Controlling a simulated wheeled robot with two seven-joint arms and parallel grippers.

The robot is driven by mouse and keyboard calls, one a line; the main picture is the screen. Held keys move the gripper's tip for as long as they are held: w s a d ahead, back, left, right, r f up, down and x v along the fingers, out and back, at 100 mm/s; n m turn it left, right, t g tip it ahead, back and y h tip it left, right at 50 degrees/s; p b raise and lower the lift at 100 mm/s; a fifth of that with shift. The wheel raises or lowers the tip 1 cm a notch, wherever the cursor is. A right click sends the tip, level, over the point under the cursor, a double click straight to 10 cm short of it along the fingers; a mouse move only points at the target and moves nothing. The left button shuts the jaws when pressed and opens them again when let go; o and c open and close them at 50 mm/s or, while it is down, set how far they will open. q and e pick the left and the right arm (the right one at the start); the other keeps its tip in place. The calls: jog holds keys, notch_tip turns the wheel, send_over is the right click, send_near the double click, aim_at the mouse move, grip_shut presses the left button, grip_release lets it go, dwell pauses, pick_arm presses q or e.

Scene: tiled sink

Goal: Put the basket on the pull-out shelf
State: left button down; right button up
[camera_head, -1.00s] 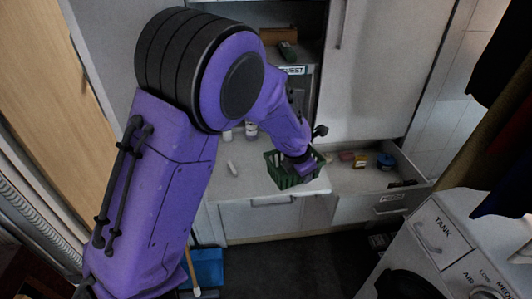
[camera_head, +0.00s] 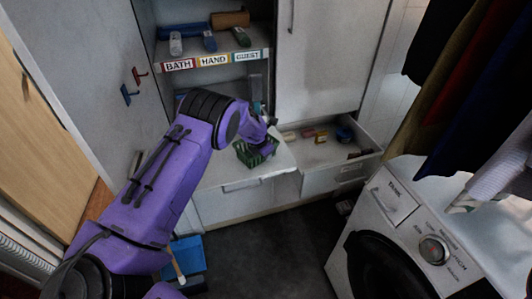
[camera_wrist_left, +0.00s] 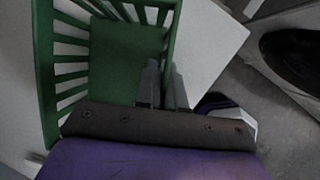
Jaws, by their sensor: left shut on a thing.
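The green slatted basket (camera_head: 254,155) is at the right part of the white pull-out shelf (camera_head: 215,178) in the head view. I cannot tell whether its bottom touches the shelf. My left gripper (camera_head: 265,147) is at the basket's right side and shut on it. In the left wrist view the basket (camera_wrist_left: 122,62) looks empty, with its green floor and slatted walls showing. My right gripper is not in view.
An open drawer (camera_head: 322,158) with several small items stands right of the shelf. Above are shelves labelled BATH, HAND and GUEST (camera_head: 245,55) with rolled towels. A washing machine (camera_head: 400,225) and hanging clothes are at right. A blue dustpan (camera_head: 188,254) is on the floor.

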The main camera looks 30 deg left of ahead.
pick_arm(q)
jog(key=shift+w, duration=0.1)
jog(key=c, duration=1.7)
grip_release()
jog(key=shift+f, duration=0.15)
jog(key=o, duration=0.5)
jog(key=shift+c, duration=0.2)
jog(key=shift+r, duration=0.3)
jog(key=b+v, duration=0.2)
jog(key=v, duration=1)
jog(key=shift+f, duration=0.15)
